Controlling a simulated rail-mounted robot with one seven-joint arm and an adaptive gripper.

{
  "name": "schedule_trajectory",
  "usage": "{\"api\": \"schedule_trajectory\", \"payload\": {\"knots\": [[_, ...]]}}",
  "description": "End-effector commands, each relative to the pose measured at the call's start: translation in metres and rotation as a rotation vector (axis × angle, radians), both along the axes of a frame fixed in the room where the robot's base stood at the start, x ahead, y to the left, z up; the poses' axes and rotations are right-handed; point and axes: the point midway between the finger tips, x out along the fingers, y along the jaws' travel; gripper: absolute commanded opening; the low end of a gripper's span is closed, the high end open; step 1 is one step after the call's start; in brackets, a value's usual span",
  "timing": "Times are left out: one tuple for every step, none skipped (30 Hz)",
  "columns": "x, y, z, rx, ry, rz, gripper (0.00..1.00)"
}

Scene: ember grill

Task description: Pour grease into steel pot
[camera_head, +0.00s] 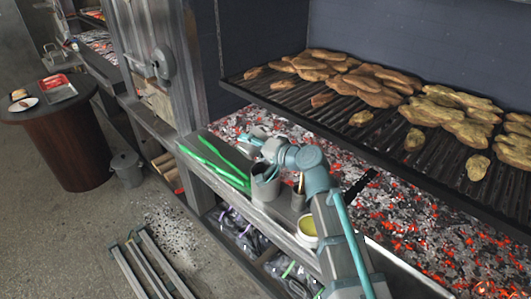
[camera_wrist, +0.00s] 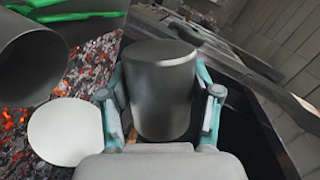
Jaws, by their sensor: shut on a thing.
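My gripper (camera_wrist: 160,98) is shut on a plain grey metal cylinder (camera_wrist: 162,75) in the wrist view, with one finger on each side. In the head view my gripper (camera_head: 258,134) reaches over the ledge and the edge of the coals, and my wrist hides much of it. A grey steel pot (camera_head: 265,186) stands on the ledge below my wrist. A small container with yellow grease (camera_head: 308,227) is on the ledge nearer the arm. I cannot tell what the held cylinder contains.
Green tongs (camera_head: 215,160) lie on the ledge (camera_head: 285,222). A small dark cup (camera_head: 298,196) stands beside the pot. Glowing coals (camera_head: 430,225) lie behind, under a grate of meat (camera_head: 370,90). The wrist view shows a large grey vessel (camera_wrist: 30,60) and a pale disc (camera_wrist: 65,132) at left.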

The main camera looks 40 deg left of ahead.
Motion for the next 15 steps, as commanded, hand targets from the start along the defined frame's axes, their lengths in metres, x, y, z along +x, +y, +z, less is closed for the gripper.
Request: {"api": "schedule_trajectory", "payload": {"knots": [[-0.001, 0.0, -0.007, -0.001, -0.028, 0.001, 0.24], [-0.001, 0.0, -0.008, -0.004, -0.044, 0.0, 0.24], [-0.001, 0.0, -0.009, -0.007, -0.067, 0.001, 0.24], [-0.001, 0.0, -0.01, -0.008, -0.083, 0.001, 0.24], [-0.001, 0.0, -0.011, -0.011, -0.1, 0.001, 0.24], [-0.001, 0.0, -0.012, -0.014, -0.122, 0.001, 0.24], [-0.002, 0.001, -0.013, -0.015, -0.139, 0.001, 0.24], [-0.002, 0.001, -0.014, -0.018, -0.156, 0.001, 0.24], [-0.002, 0.001, -0.016, -0.021, -0.178, 0.002, 0.24], [-0.002, 0.001, -0.017, -0.023, -0.195, 0.001, 0.24], [-0.002, 0.001, -0.018, -0.025, -0.211, 0.001, 0.24], [-0.001, 0.001, -0.019, -0.027, -0.233, 0.001, 0.24], [-0.001, 0.0, -0.02, -0.03, -0.249, 0.0, 0.24], [-0.001, 0.001, -0.021, -0.031, -0.267, 0.0, 0.24], [-0.001, 0.001, -0.022, -0.034, -0.288, 0.0, 0.24]]}}
